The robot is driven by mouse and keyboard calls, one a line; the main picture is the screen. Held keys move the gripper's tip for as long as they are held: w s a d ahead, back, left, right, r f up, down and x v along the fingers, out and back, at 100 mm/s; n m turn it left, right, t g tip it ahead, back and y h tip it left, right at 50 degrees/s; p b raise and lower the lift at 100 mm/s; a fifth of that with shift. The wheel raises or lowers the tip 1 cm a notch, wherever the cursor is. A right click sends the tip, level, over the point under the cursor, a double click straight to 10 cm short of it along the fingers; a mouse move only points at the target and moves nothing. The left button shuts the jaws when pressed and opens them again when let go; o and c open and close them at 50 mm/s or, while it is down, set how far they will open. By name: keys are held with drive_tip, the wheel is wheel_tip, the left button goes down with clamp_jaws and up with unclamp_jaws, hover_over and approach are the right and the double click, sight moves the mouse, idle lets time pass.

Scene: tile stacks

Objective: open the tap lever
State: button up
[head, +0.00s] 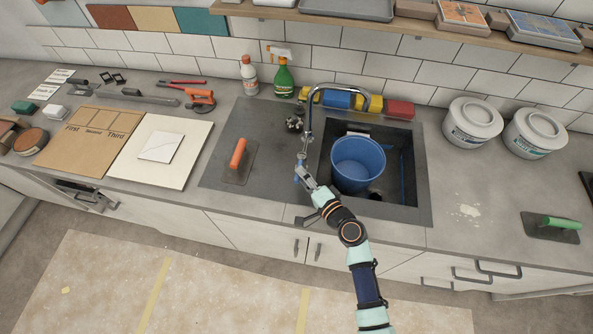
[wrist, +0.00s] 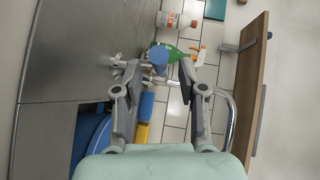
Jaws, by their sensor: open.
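The chrome tap (head: 310,115) stands at the left edge of the sink, its tall spout arching up and toward the right. Its pipe also shows beyond the right finger in the wrist view (wrist: 233,115). A blue cylindrical piece, apparently the end of the tap lever (wrist: 159,57), shows between the fingertips in the wrist view. In the head view, small blue parts show beside the tap's lower end, partly hidden by the gripper. My gripper (head: 303,172) is close to the tap's lower part; in the wrist view my gripper (wrist: 162,75) is open. Contact with the lever cannot be told.
A blue bucket (head: 358,162) stands in the sink, right of my gripper. Blue, yellow and red blocks (head: 399,109) line the back edge. A green spray bottle (head: 284,80) and an orange-handled trowel (head: 237,155) are to the left. A shelf (head: 410,28) overhangs the wall.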

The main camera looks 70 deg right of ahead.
drive_tip(key=shift+x, duration=1.45)
drive_tip(key=shift+a, duration=0.1)
clamp_jaws()
